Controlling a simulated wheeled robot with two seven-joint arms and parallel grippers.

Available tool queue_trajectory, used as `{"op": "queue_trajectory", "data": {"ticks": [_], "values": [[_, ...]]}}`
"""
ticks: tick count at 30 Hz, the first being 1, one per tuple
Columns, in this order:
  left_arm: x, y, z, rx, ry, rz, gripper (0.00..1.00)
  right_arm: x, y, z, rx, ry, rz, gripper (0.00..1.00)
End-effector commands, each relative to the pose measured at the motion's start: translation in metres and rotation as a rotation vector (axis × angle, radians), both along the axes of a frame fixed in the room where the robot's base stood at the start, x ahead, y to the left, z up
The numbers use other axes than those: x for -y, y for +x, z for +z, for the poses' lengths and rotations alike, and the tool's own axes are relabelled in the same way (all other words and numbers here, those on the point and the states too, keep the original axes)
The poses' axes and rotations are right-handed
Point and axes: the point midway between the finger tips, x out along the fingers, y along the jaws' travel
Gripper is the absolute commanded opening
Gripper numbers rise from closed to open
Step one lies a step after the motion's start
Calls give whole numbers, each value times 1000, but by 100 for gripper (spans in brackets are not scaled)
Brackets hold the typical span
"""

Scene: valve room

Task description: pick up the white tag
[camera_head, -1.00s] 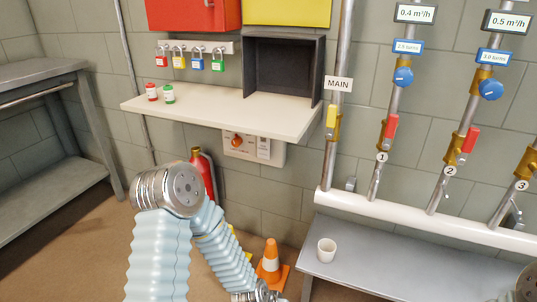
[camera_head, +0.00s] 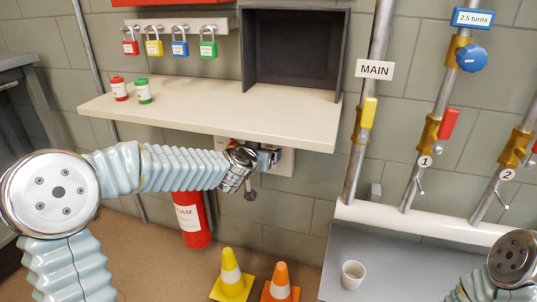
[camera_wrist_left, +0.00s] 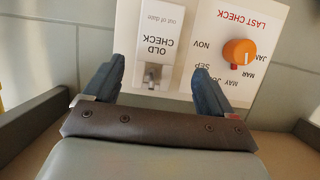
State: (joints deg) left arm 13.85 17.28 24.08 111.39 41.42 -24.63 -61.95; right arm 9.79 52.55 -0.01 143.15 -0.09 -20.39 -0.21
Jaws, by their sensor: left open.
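The white tag (camera_wrist_left: 165,42) reads "OLD CHECK, out of date" and appears upside down in the left wrist view. It hangs at a small metal peg on the white panel (camera_wrist_left: 205,28). My left gripper (camera_wrist_left: 159,68) is open and empty, its two fingers on either side of the tag's peg end in the picture. I cannot tell whether they touch the panel. In the head view my left gripper (camera_head: 271,158) is under the shelf, in front of the panel (camera_head: 287,164), and hides the tag there. My right gripper is out of view.
The cream shelf (camera_head: 220,110) juts out above my left gripper. An orange dial (camera_wrist_left: 240,52) sits beside the tag. A red extinguisher (camera_head: 192,220), yellow cone (camera_head: 231,275) and orange cone (camera_head: 281,283) stand below. A white cup (camera_head: 352,275) is on the grey bench (camera_head: 375,260).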

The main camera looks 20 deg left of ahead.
Motion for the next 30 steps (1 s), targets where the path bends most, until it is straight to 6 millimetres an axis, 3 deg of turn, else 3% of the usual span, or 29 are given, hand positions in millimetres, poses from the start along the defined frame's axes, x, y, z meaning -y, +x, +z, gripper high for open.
{"op": "queue_trajectory", "data": {"ticks": [12, 20, 30], "values": [[7, 49, -19, -1, -3, 1, 85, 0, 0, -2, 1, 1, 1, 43], [7, 51, -19, -1, -1, 0, 84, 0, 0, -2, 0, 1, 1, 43], [7, 51, -19, -1, -1, 0, 32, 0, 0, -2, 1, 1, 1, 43]]}}
